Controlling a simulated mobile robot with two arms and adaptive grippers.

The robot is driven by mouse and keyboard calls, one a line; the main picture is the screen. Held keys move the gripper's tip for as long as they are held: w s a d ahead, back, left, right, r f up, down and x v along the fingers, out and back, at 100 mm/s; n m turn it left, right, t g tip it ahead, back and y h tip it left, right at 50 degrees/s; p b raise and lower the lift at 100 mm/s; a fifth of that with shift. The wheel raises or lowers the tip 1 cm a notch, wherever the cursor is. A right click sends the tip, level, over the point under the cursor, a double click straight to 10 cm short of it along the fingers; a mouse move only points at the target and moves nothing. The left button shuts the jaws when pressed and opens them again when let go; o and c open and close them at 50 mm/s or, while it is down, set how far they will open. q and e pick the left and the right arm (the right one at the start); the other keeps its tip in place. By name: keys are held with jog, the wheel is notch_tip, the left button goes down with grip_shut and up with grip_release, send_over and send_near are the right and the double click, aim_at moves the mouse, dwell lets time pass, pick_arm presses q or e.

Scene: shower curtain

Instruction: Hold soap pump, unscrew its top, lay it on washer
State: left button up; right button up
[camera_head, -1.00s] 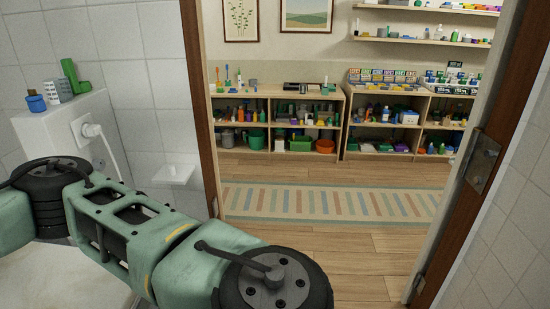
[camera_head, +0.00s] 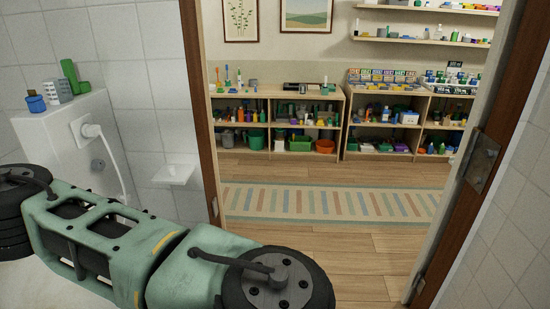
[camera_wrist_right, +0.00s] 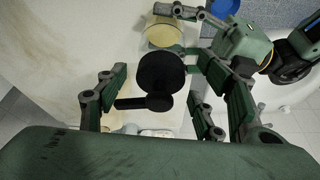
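In the right wrist view, the soap pump has a pale yellow body (camera_wrist_right: 163,32) and a black top (camera_wrist_right: 160,72) with its nozzle towards the bottom of the picture. My left gripper (camera_wrist_right: 184,34) comes from the upper right, its fingers on either side of the body and seemingly closed on it. My right gripper (camera_wrist_right: 166,78) is open, its green-padded fingers to the left and right of the black top, with gaps visible. The pale surface (camera_wrist_right: 45,60) below may be the washer; I cannot tell. The head view shows neither gripper nor the pump.
In the head view, a white ledge (camera_head: 72,112) at left holds a blue pot (camera_head: 36,103) and green blocks (camera_head: 75,78). A white hose (camera_head: 108,150) hangs beside it. A doorway opens onto a striped rug (camera_head: 320,203) and filled shelves (camera_head: 275,122).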

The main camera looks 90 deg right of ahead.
jog(key=shift+w+d+m, duration=0.1)
jog(key=shift+m, duration=0.4)
jog(key=m+h, duration=0.1)
jog(key=m, duration=0.2)
jog(key=shift+g, duration=0.3)
jog(key=m, duration=0.1)
jog(key=m+h, duration=0.1)
jog(key=m, duration=0.1)
jog(key=shift+w+a+g, duration=0.1)
jog(key=shift+a+g, duration=0.1)
jog(key=shift+g, duration=0.1)
jog(key=shift+m, duration=0.3)
jog(key=m+g, duration=0.1)
jog(key=m, duration=0.2)
jog(key=m+g+h, duration=0.1)
jog(key=m, duration=0.2)
jog(key=shift+w+a, duration=0.1)
jog(key=shift+a, duration=0.05)
